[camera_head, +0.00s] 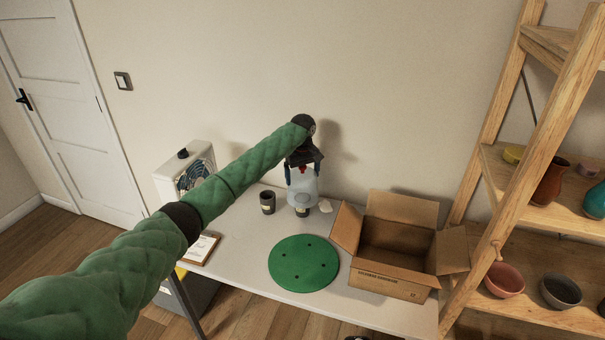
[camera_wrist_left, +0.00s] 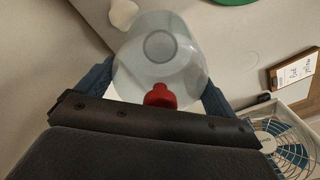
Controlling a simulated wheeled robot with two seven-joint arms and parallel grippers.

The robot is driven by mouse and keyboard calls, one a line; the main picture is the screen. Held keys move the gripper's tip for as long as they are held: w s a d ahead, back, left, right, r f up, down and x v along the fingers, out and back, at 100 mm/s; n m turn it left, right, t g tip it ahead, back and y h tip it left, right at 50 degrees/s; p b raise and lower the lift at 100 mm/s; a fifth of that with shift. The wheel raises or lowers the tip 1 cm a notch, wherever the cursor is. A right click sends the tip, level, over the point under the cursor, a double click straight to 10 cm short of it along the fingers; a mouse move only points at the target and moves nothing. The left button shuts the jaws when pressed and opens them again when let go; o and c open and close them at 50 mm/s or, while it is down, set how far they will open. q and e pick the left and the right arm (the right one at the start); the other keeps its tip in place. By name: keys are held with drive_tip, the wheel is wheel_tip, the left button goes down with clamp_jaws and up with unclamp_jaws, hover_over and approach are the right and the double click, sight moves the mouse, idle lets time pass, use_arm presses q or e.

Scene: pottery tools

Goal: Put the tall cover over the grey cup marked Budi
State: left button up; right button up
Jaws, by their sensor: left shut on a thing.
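The tall cover (camera_head: 302,189) is clear and bottle-like, with a red knob on top. My left gripper (camera_head: 303,167) is shut on it and holds it upright; in the left wrist view the fingers straddle the cover (camera_wrist_left: 185,75) and its red knob (camera_wrist_left: 160,96). A dark grey cup (camera_head: 302,212) with a pale label shows just below the cover's lower edge, partly hidden by it. I cannot tell whether the cover is around this cup or above it. A second dark cup (camera_head: 267,203) with a label stands to the left. I cannot read either label. My right gripper is out of view.
A round green mat (camera_head: 304,264) lies in front on the white table (camera_head: 236,262). An open cardboard box (camera_head: 388,278) stands right, a small pale lump (camera_head: 326,207) behind. A fan unit (camera_head: 186,172) and clipboard (camera_head: 201,248) are left. Wooden shelves (camera_head: 519,155) rise far right.

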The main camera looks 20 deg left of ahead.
use_arm(q)
drive_tip(key=shift+f, duration=0.95)
wheel_tip(320, 180, down, 6)
drive_tip(key=shift+b, duration=0.55)
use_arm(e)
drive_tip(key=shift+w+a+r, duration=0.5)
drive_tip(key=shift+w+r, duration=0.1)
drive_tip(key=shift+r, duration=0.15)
use_arm(q)
drive_tip(key=o, duration=0.7)
drive_tip(key=shift+c, duration=0.2)
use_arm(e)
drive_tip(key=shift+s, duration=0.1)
